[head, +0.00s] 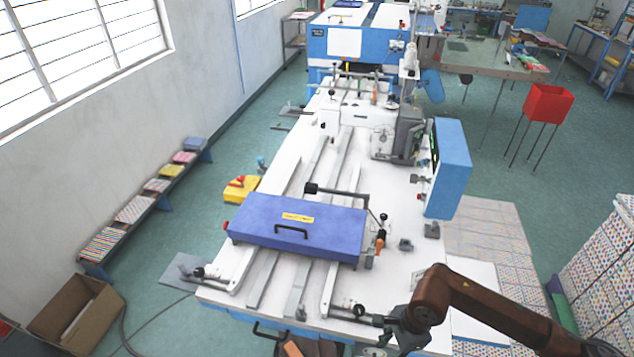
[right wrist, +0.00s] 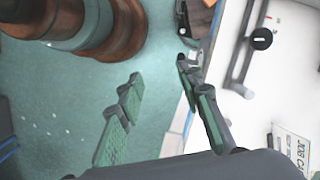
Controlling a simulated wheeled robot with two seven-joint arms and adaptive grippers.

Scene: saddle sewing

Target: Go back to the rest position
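My right arm comes in from the right in the head view, and its wrist bends down over the near right corner of the white machine table (head: 385,262). My right gripper (right wrist: 158,72) shows in the right wrist view with its two green-padded fingers well apart. Nothing is held between them; the floor and the table's edge show there. In the head view the fingers are small and partly hidden by the wrist. My left gripper is not in view.
A blue cover with a black handle (head: 335,232) lies across the table's rails. A blue control box (head: 449,168) stands at the table's right edge. A cardboard box (head: 78,312) is on the floor at left. A red bin (head: 548,103) stands farther back.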

